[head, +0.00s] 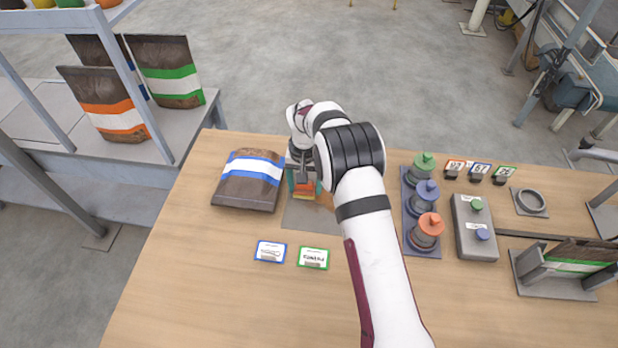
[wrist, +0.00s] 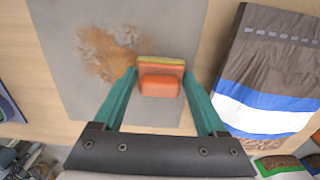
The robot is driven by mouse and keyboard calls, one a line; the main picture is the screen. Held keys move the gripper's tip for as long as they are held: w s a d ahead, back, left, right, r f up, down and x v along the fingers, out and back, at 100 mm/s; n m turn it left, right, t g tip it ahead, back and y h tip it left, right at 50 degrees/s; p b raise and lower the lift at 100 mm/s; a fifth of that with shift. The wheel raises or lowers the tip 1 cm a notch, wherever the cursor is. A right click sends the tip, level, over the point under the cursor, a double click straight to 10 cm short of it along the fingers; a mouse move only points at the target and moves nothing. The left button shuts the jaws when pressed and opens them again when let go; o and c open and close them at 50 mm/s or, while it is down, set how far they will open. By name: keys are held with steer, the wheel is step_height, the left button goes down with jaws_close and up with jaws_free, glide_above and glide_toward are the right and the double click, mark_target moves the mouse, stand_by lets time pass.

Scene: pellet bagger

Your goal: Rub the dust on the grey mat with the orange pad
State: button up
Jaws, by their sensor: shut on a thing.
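The grey mat (head: 308,219) lies on the wooden table; it fills much of the wrist view (wrist: 65,50). A patch of brown dust (wrist: 103,50) lies on the mat, to the upper left of the pad in the wrist view. The orange pad (wrist: 160,82), with a yellowish edge layer, is between the green fingers of my gripper (wrist: 160,84). My gripper (head: 304,188) is shut on the pad, over the mat beside the dust. I cannot tell whether the pad touches the mat. In the head view my arm hides part of the mat.
A brown bag with a blue and white band (head: 250,180) lies just left of the mat. Two small cards, blue-edged (head: 270,251) and green-edged (head: 313,258), lie in front. A rack of coloured knobs (head: 422,240) and a grey button box (head: 474,228) stand to the right.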

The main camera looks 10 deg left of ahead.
steer(key=shift+d, duration=5.75)
steer(key=shift+s, duration=0.75)
steer(key=shift+s+a, duration=0.2)
steer(key=shift+a, duration=5.35)
steer(key=shift+a+r, duration=0.2)
steer(key=shift+a, duration=0.05)
step_height(320, 180, up, 8)
steer(key=shift+f, duration=0.1)
